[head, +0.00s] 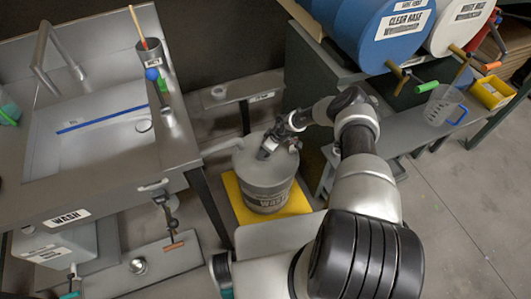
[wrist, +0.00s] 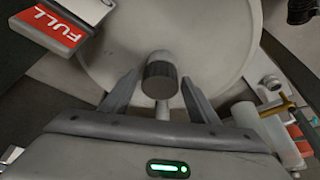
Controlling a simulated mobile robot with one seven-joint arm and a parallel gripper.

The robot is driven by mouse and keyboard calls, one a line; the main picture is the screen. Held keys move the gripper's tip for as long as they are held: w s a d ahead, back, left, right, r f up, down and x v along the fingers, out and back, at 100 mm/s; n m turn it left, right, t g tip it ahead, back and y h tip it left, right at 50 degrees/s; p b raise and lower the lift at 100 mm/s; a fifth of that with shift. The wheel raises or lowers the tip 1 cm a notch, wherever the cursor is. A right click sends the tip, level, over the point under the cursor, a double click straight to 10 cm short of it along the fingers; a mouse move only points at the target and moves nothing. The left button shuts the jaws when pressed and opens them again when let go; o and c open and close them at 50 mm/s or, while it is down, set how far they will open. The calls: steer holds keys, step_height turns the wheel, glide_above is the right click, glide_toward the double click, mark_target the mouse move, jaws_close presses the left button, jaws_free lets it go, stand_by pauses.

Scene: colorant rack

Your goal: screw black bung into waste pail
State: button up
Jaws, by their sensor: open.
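The grey waste pail (head: 266,186) with a "WASTE" label stands upright on a yellow mat (head: 297,207). Its pale round lid (wrist: 220,45) fills much of the wrist view. The black bung (wrist: 160,80), a short dark knurled cap, shows at the lid. I cannot tell how deep it sits. My gripper (wrist: 160,74) is open, one finger on each side of the bung with small gaps visible. In the head view my gripper (head: 267,148) is over the lid, and the bung is hard to make out there.
A red "FULL" tag (wrist: 52,25) is at the upper left of the wrist view. A steel sink bench (head: 110,140) stands left of the pail. Blue and white drums (head: 395,35) lie on a rack to the right. Open floor (head: 450,215) is at the right.

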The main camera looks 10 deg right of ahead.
steer(key=shift+f+n+g+y+b, duration=0.2)
steer(key=shift+n+b, duration=0.6)
steer(key=shift+b, duration=0.9)
steer(key=shift+n+g+y+b, duration=0.1)
steer(key=shift+n+g+b, duration=0.2)
steer(key=shift+n+b, duration=0.95)
steer(key=b, duration=0.3)
steer(key=shift+n, duration=0.25)
steer(key=n+g+b, duration=0.1)
steer(key=n+b, duration=0.1)
steer(key=b, duration=0.1)
steer(key=shift+y+b, duration=0.35)
steer(key=shift+y, duration=0.05)
steer(key=shift+n+g+b, duration=0.4)
steer(key=shift+n+b, duration=0.2)
steer(key=shift+b, duration=0.05)
steer(key=shift+r+n, duration=0.2)
steer(key=shift+n, duration=0.1)
steer(key=c, duration=1)
steer(key=shift+o, duration=0.2)
steer(key=shift+r, duration=0.15)
steer(key=shift+p, duration=0.6)
